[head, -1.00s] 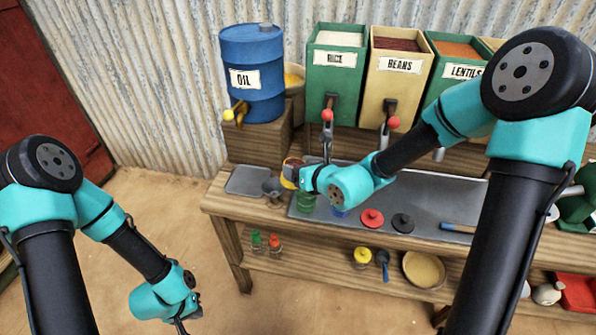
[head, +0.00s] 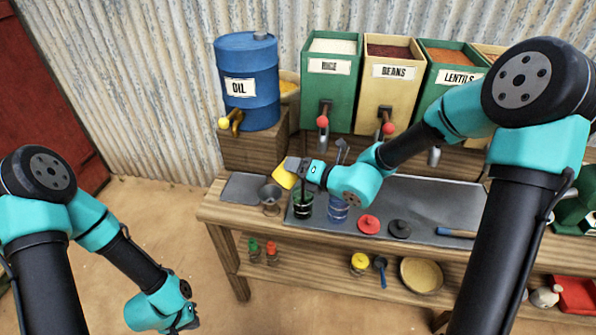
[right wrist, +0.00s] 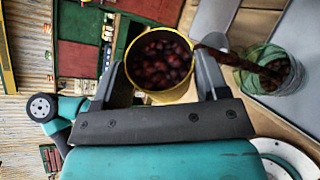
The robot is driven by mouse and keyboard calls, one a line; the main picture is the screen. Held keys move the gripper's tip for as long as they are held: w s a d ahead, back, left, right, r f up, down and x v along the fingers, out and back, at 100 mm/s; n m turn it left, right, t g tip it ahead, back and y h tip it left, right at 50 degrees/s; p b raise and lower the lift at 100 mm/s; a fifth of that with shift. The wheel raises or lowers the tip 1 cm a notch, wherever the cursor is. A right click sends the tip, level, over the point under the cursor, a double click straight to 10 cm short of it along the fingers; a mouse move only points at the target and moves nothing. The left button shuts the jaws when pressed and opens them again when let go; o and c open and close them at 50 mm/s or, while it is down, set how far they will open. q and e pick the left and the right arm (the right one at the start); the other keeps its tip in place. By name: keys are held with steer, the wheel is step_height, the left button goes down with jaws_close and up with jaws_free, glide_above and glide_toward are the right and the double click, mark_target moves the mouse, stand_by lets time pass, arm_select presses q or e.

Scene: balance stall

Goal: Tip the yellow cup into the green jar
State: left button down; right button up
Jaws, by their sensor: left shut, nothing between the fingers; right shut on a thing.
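The yellow cup (head: 284,178) is tilted in my right gripper (head: 294,167), which is shut on it above the counter. In the right wrist view the cup (right wrist: 166,98) sits between both fingers and holds dark red beans (right wrist: 160,58). A dark stream (right wrist: 222,56) runs from its rim into the green jar (right wrist: 248,70). The green jar (head: 303,212) stands upright on the metal tray, just below and right of the cup, with dark contents inside. My left gripper (head: 190,323) is shut and empty, low at the left, away from the counter.
A blue glass jar (head: 338,211) stands close right of the green jar, and a metal funnel (head: 270,198) stands to its left. Red (head: 368,224) and black (head: 400,229) lids lie on the metal tray (head: 440,205). The rice dispenser tap (head: 323,130) is behind my right gripper.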

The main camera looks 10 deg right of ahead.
steer(key=m, duration=0.1)
steer(key=m+y, duration=0.1)
steer(key=shift+w+d+f+m+t+y, duration=0.15)
steer(key=shift+d+m+t+y, duration=0.15)
steer(key=shift+d+m, duration=0.1)
steer(key=shift+w+d+f+m+t+y, duration=0.3)
steer(key=shift+d+m+t, duration=0.2)
steer(key=shift+m, duration=1)
steer(key=shift+w+d+f+m+t+y, duration=0.1)
steer(key=shift+d+f+m+t+y, duration=0.25)
steer(key=shift+m, duration=1.15)
steer(key=shift+w+d+f+m+t+y, duration=0.2)
steer(key=shift+d+m+t+y, duration=0.3)
steer(key=shift+m, duration=1)
